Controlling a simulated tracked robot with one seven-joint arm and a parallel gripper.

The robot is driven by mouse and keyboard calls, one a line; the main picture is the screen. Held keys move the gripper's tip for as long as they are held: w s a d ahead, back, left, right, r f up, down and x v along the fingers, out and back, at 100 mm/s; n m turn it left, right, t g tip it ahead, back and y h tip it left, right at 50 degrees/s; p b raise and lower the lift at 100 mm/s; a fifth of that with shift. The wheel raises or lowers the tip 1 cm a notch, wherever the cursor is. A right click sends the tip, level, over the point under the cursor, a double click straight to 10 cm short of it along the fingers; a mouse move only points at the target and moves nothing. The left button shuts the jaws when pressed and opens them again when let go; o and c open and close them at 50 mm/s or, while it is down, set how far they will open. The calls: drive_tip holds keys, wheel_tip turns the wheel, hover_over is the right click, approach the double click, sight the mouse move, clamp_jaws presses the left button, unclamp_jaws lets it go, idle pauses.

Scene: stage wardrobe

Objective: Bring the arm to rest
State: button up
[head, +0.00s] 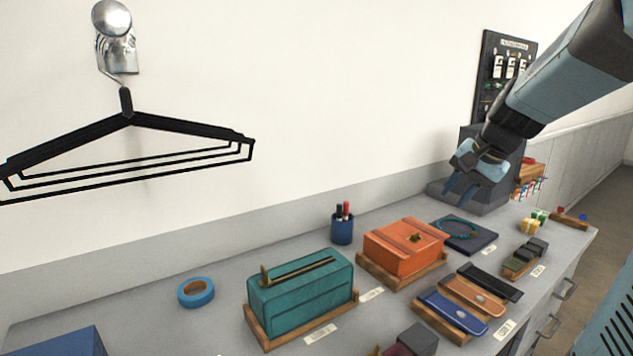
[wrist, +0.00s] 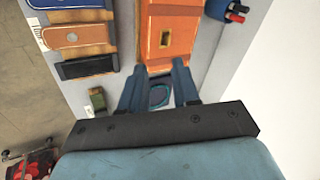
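My gripper (head: 461,190) hangs above the far right part of the counter in the head view, at the end of my blue and dark arm. Its two blue fingers stand apart with nothing between them. In the wrist view my gripper (wrist: 158,80) is seen from behind, with its fingers spread over the dark pad that carries a teal ring (wrist: 159,95). In the head view the dark pad (head: 480,243) lies on the counter below the gripper. The gripper is clear of the counter and touches nothing that I can see.
An orange box (head: 405,250) and a teal box (head: 300,292) stand on wooden bases. A pen cup (head: 342,229), blue tape roll (head: 196,292) and several coloured straps lie about. Black hangers (head: 130,122) hang on the wall at left. A dark grey block (head: 482,150) stands behind my gripper.

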drive_tip(key=s+a+n+h, duration=0.1)
drive_tip(key=s+a+n, duration=0.2)
drive_tip(key=s, duration=0.6)
drive_tip(key=s+a+n+h, duration=0.1)
drive_tip(key=s+a+n, duration=0.3)
drive_tip(key=s, duration=0.6)
drive_tip(key=shift+a+f+n+t+h, duration=0.2)
drive_tip(key=shift+f+n+t+h, duration=0.15)
drive_tip(key=shift+n, duration=0.35)
drive_tip(key=shift+o, duration=0.4)
drive_tip(key=shift+w+r, duration=0.1)
drive_tip(key=shift+r, duration=0.05)
